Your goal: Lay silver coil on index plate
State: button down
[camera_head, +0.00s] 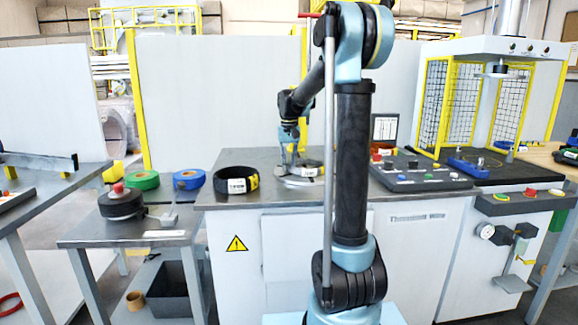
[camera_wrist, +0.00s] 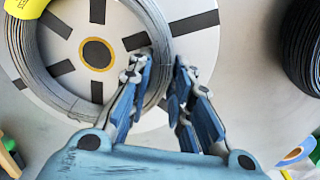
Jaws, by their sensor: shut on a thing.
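The silver coil (camera_wrist: 153,30) is a grey wire ring with a yellow tag (camera_wrist: 22,8) at the upper left of the wrist view. My gripper (camera_wrist: 160,68) has one finger inside the ring and one outside, shut on its right wall. The pale round index plate (camera_wrist: 198,40) has black radial bars and a yellow-ringed hub (camera_wrist: 96,53). The coil lies roughly around the hub; I cannot tell whether it touches the plate. In the head view my gripper (camera_head: 291,163) points down at the coil (camera_head: 309,168) over the plate (camera_head: 296,182), partly hidden by my arm.
A black coil (camera_head: 236,181) stands left of the plate; it also shows in the wrist view (camera_wrist: 302,45). A control panel (camera_head: 420,178) is to the right. Green (camera_head: 143,181) and blue (camera_head: 188,180) tape rolls lie on the left side table. A yellow-framed mesh cage (camera_head: 445,105) stands farther right.

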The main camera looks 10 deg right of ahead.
jog(key=c, duration=1.4)
grip_release()
jog(key=shift+c, duration=0.2)
notch_tip(320, 180, up, 12)
